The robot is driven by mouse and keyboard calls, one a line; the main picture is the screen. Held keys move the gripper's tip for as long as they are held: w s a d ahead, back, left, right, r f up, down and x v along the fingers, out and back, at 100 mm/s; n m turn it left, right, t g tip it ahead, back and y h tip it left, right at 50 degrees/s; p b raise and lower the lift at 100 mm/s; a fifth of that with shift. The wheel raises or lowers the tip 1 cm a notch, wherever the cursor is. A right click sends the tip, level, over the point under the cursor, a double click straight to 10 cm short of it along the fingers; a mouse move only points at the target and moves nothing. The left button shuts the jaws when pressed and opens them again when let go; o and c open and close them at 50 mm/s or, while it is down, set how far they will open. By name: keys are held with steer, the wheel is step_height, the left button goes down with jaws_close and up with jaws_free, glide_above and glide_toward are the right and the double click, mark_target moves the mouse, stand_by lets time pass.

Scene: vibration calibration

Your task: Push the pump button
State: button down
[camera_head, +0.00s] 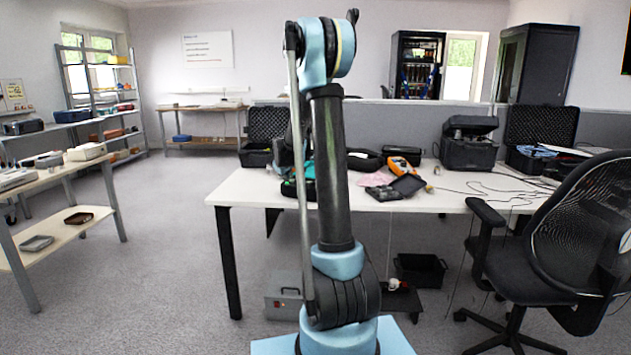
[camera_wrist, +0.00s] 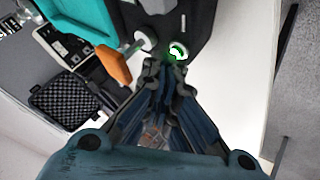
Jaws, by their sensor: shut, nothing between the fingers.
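A round button with a green-lit ring (camera_wrist: 178,50) shows in the wrist view, on a black device (camera_wrist: 198,22); it looks like the pump button. My gripper (camera_wrist: 165,68) is shut and empty. Its fingertips are just below the lit ring in the picture and very near it; I cannot tell whether they touch it. In the head view my arm hides the gripper and the button.
An orange piece (camera_wrist: 114,66) on a metal shaft sticks out left of the button. A teal object (camera_wrist: 88,18) and an open foam-lined case (camera_wrist: 68,102) lie further left. The white table (camera_head: 410,200) also bears an orange-and-black tool (camera_head: 400,166). An office chair (camera_head: 560,245) stands right.

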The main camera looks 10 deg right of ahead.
mark_target(285, 184)
steer(key=shift+r, duration=0.35)
steer(key=shift+r, duration=0.1)
steer(key=shift+r, duration=2.9)
